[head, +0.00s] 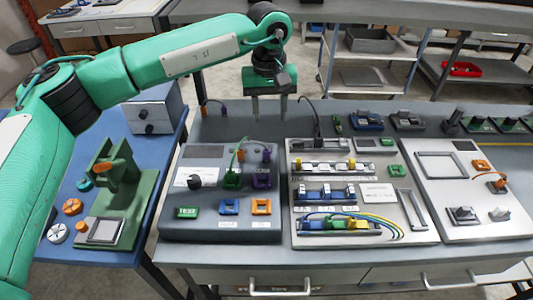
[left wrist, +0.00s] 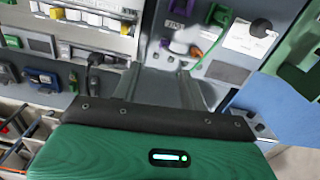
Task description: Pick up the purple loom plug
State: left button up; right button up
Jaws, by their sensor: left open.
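My left gripper (head: 270,117) hangs open and empty above the bench, fingers down, to the right of the small plug and behind the panel. In the left wrist view my left gripper (left wrist: 175,78) shows its fingers apart. My right gripper is not seen.
The dark grey panel (head: 215,218) carries a green piece (head: 232,180), a black knob and small labelled blocks. A light panel (head: 295,243) with connector rows stands to its right. A green fixture (head: 135,200) is on the blue table at left. Bench space around the gripper is fairly clear.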

aim_at(267, 150)
pick_arm(q)
jog(key=f, duration=0.2)
jog(key=f+p, duration=0.1)
jog(key=f, duration=0.2)
jog(key=f+p, duration=0.1)
jog(key=f, duration=0.2)
jog(key=shift+w+a, duration=0.15)
jog(key=shift+a, duration=0.1)
jog(key=shift+f+p, duration=0.5)
notch_tip(267, 150, down, 3)
jog(key=shift+a+f+p, duration=0.1)
jog(key=shift+f+p, duration=0.1)
jog(key=shift+p, duration=0.65)
jog(key=shift+f, duration=0.6)
grip_shut()
